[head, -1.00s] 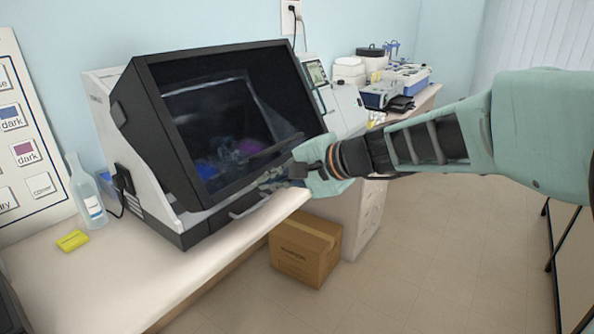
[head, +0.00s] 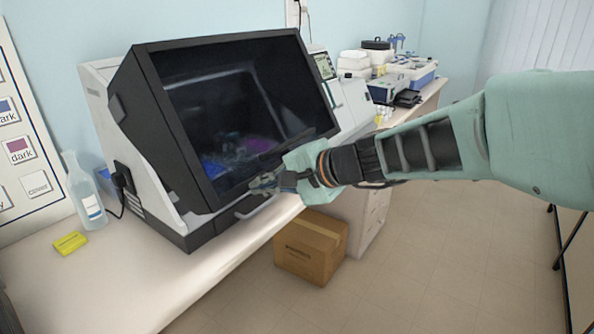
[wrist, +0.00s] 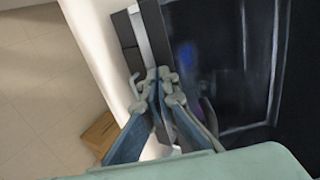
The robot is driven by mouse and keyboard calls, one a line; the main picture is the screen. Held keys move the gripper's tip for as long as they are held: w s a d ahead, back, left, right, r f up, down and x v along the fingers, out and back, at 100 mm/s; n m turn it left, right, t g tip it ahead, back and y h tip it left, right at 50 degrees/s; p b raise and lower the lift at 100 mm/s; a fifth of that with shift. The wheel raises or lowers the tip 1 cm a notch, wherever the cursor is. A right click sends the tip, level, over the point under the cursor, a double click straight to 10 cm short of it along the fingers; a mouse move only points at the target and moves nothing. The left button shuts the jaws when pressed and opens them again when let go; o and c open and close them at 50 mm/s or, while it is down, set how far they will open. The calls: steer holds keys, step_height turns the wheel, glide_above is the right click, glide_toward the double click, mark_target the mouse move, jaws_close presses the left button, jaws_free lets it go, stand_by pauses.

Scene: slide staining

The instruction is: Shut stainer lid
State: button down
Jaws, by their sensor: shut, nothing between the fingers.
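The stainer (head: 105,110) is a white and black machine on the bench. Its lid (head: 228,42) is a large dark window in a black frame, sloping down to the front. Its lower edge is close above the black base with a drawer-like handle (head: 253,207); I cannot tell whether it is fully seated. My gripper (head: 262,184) is shut and empty, at the lid's lower front edge. In the wrist view, the closed fingertips (wrist: 160,84) are beside the black lid frame (wrist: 154,30), with dark glass to the right. Contact is unclear.
A bottle (head: 86,194) and a yellow block (head: 70,243) are on the bench (head: 110,280) to the left. More equipment (head: 405,75) stands at the back right. A cardboard box (head: 312,247) is on the floor below. Open floor lies to the right.

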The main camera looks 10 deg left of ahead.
steer(key=shift+f, duration=0.1)
steer(key=y+b, duration=0.2)
steer(key=b, duration=1.9)
glide_toward(216, 221)
steer(key=x, duration=0.5)
steer(key=shift+a, duration=0.15)
steer(key=shift+w+a+f+b, duration=0.1)
steer(key=shift+a+f+b, duration=0.05)
steer(key=shift+a+b, duration=0.15)
steer(key=shift+w+a+f+b, duration=0.15)
steer(key=shift+a, duration=0.15)
steer(key=shift+t, duration=0.4)
